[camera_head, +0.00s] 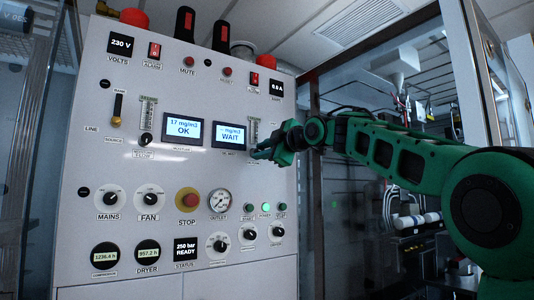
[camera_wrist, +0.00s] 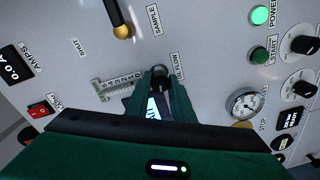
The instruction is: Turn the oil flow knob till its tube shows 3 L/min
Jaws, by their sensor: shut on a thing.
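The oil flow knob (camera_wrist: 159,70) is small and dark, beside the label "OIL FLOW" (camera_wrist: 178,66) in the wrist view. My gripper (camera_wrist: 159,80) has its two green fingers around the knob, shut on it. The oil flow tube (camera_wrist: 118,87) is a pale scale with marks and digits, next to the knob; its level is too small to read. In the head view my gripper (camera_head: 264,151) is against the panel's right side, below the right-hand tube (camera_head: 254,131), and hides the knob.
A second flow tube (camera_head: 148,114) with its own dark knob (camera_head: 145,139) is at the panel's left. Two displays sit between the tubes, one reading OK (camera_head: 183,128), one reading WAIT (camera_head: 230,135). A red stop button (camera_head: 187,200), a gauge (camera_head: 219,200) and a lit green button (camera_head: 265,209) are lower.

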